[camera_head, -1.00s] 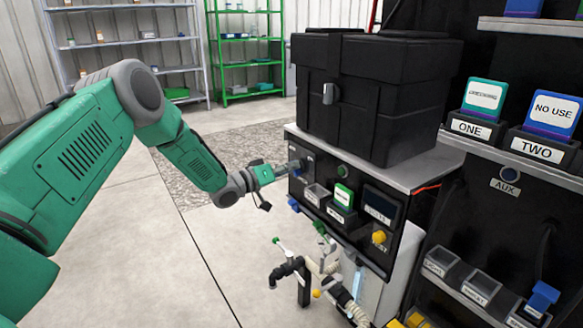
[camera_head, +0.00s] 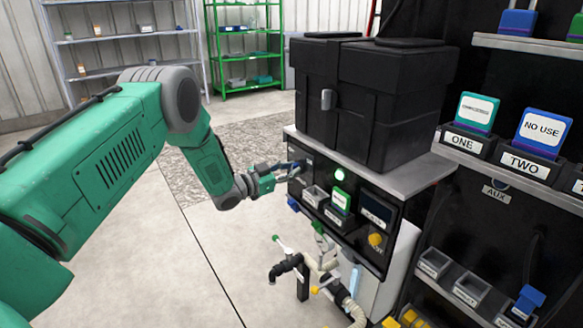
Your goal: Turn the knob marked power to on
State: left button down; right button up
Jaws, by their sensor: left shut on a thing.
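The black control panel (camera_head: 371,185) is on the front of a grey-topped bench unit. My left gripper (camera_head: 287,170) is at the panel's upper left corner, shut on the power knob. The fingers hide most of the knob, and its marking is too small to read. A round green light (camera_head: 339,174) to the right of the gripper is lit. My right gripper is not in view.
A large black case (camera_head: 375,95) stands on the bench top, just above the panel. Below the panel are a black tap-like fitting and hoses (camera_head: 300,270). A black rack with labelled blocks (camera_head: 540,130) stands at the right. The floor (camera_head: 170,265) at the left is clear.

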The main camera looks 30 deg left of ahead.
pick_arm(q)
jog(key=shift+s+d+f+m+p, duration=0.1)
jog(key=shift+m+p, duration=0.1)
jog(key=shift+m, duration=0.8)
jog(key=shift+a+f+m+p, duration=0.1)
jog(key=shift+f+m+p, duration=0.05)
jog(key=shift+m, duration=0.85)
jog(key=shift+s+d+f+m+p, duration=0.1)
jog(key=shift+m+p, duration=0.1)
jog(key=shift+m, duration=0.8)
jog(key=c, duration=1.5)
grip_release()
jog(key=shift+c, duration=0.2)
jog(key=shift+w, duration=0.1)
jog(key=v, duration=1.2)
